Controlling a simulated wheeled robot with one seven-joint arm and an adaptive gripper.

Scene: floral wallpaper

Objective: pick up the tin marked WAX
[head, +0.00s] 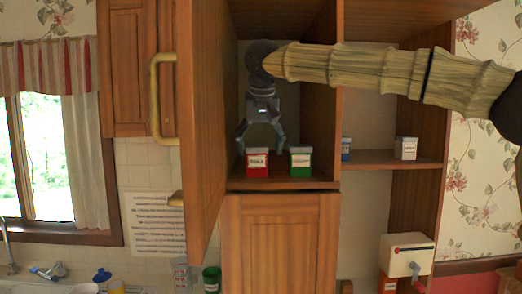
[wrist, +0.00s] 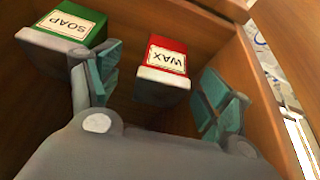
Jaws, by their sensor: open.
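The red tin with a white label and pale lid (head: 257,164) stands in the cupboard; its label reads WAX in the wrist view (wrist: 164,67), though it is blurred in the head view. My gripper (head: 261,143) points down above it, open and empty. In the wrist view my gripper (wrist: 158,92) has one finger on each side of the red tin, with a gap on both sides. A green tin (head: 300,163) stands to its right in the head view; it is marked SOAP in the wrist view (wrist: 73,25), beside one finger.
The open cupboard door (head: 202,120) stands left of the tins, and a side panel (head: 320,110) rises on the right. My arm reaches in from the right. A white tin (head: 406,148) and a partly hidden blue tin (head: 346,149) stand on the neighbouring shelf.

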